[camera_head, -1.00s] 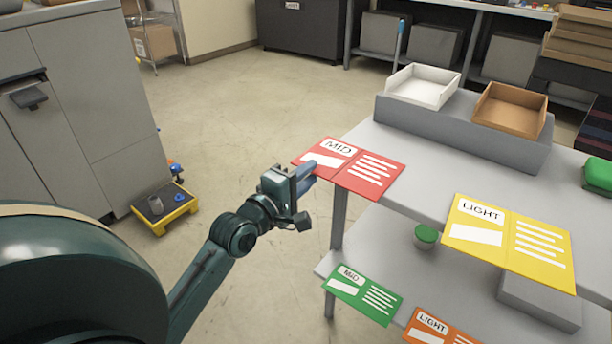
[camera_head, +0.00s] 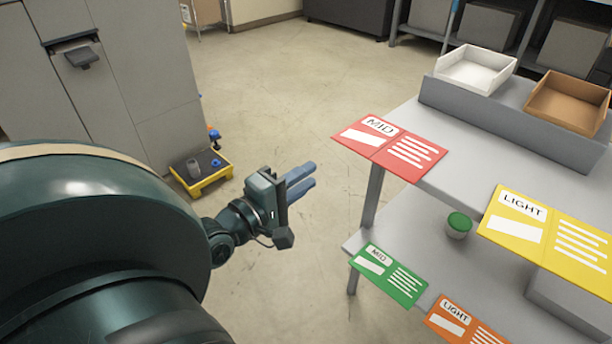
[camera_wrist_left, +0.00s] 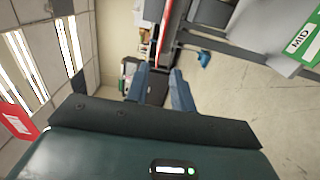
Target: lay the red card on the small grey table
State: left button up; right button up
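The red card (camera_head: 390,147), marked MID, lies at the left corner of a grey two-level table's top (camera_head: 445,180) and juts past its edge. I cannot tell whether this is the small grey table. My left gripper (camera_head: 308,178) is open and empty, left of the card with a gap between them. In the left wrist view its two fingers (camera_wrist_left: 160,90) stand apart with nothing between them. A thin red strip beyond them there may be the card's edge. My right gripper is not in view.
A yellow card (camera_head: 550,235) juts from the table's front. Green (camera_head: 388,275) and orange (camera_head: 462,322) cards lie on the lower level, with a green-lidded tub (camera_head: 458,225). White (camera_head: 475,68) and brown (camera_head: 568,101) trays stand behind. A yellow cart (camera_head: 203,170) stands left; floor between is clear.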

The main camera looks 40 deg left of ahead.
pick_arm(q)
jog(key=s+d+f+m+g+h, duration=0.1)
jog(key=s+d+f+m, duration=0.3)
jog(key=d+m, duration=0.4)
jog(key=s+d+f+m+g+h, duration=0.2)
jog(key=d+f+m, duration=0.3)
jog(key=d+m, duration=0.4)
jog(key=s+m+g, duration=0.1)
jog(key=m, duration=0.2)
jog(key=shift+s+d+f, duration=0.15)
jog(key=shift+s+d, duration=0.1)
jog(key=shift+s, duration=0.1)
